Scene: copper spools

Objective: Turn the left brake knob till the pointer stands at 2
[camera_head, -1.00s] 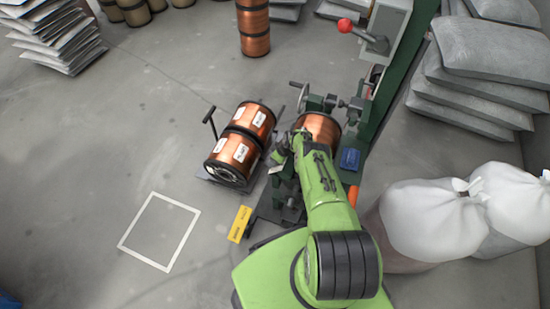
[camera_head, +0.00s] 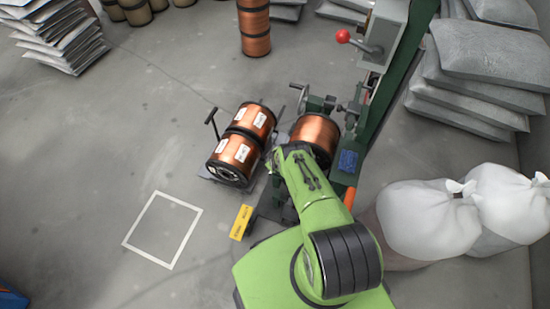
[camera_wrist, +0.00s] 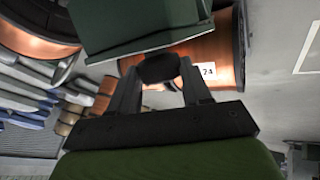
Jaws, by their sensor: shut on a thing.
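In the wrist view my gripper (camera_wrist: 160,82) has its two fingers closed on a dark rounded knob (camera_wrist: 158,67) below the edge of a green machine part (camera_wrist: 125,25). I cannot tell from this view whether it is the left brake knob. The pointer and the scale numbers are not visible. In the head view my green arm hides the gripper and the knob at the near side of the green machine stand (camera_head: 375,125).
A copper spool (camera_head: 315,132) sits on the machine. Two labelled copper spools (camera_head: 236,150) lie on a cart to its left. A yellow tag (camera_head: 241,221) is near the machine's foot. White sacks (camera_head: 430,215) stand at right. The floor by the white square outline (camera_head: 190,248) is clear.

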